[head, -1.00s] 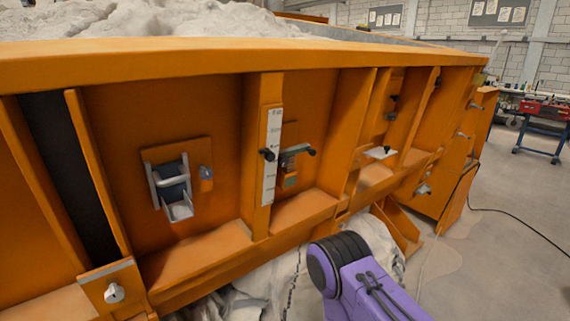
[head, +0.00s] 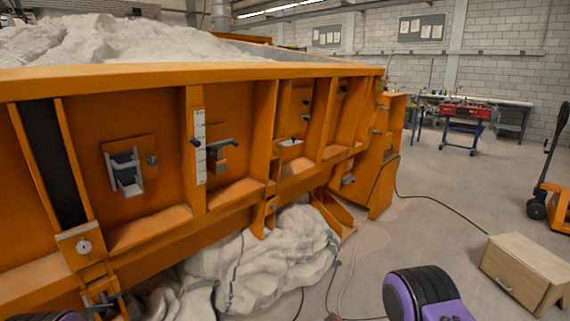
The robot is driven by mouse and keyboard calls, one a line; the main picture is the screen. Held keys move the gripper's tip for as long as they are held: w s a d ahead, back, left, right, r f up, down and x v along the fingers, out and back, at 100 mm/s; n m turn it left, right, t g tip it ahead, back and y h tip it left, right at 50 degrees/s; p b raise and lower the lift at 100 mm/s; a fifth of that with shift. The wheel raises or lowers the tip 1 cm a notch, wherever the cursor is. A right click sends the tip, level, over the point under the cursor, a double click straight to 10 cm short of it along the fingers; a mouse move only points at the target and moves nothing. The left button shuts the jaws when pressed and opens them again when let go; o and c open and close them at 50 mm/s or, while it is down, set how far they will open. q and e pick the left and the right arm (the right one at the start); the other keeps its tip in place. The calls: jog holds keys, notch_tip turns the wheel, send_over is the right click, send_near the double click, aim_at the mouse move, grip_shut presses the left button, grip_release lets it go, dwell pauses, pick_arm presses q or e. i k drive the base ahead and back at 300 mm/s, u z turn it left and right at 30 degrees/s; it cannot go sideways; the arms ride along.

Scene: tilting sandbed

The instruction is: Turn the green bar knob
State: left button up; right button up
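No clearly green bar knob can be told apart in the head view. A dark bar-shaped handle (head: 222,145) sits on a small plate on the orange sandbed wall, just right of the white scale strip (head: 200,147). Any green on it is too small to tell. Other small fittings on the wall include a round grey-blue knob (head: 152,160) beside a metal bracket (head: 125,172). Purple and black parts of my own arms show at the bottom edge. Neither gripper shows, and nothing of mine touches the wall fittings.
The orange sandbed (head: 150,82) fills the left. Cables run over the floor. A wooden cabinet (head: 520,268) and an orange pallet truck (head: 556,208) stand right. Open floor (head: 440,215) lies between.

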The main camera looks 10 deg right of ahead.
aim_at(211, 150)
jog(key=z, duration=1.1)
jog(key=i, duration=0.9)
jog(key=u, duration=0.4)
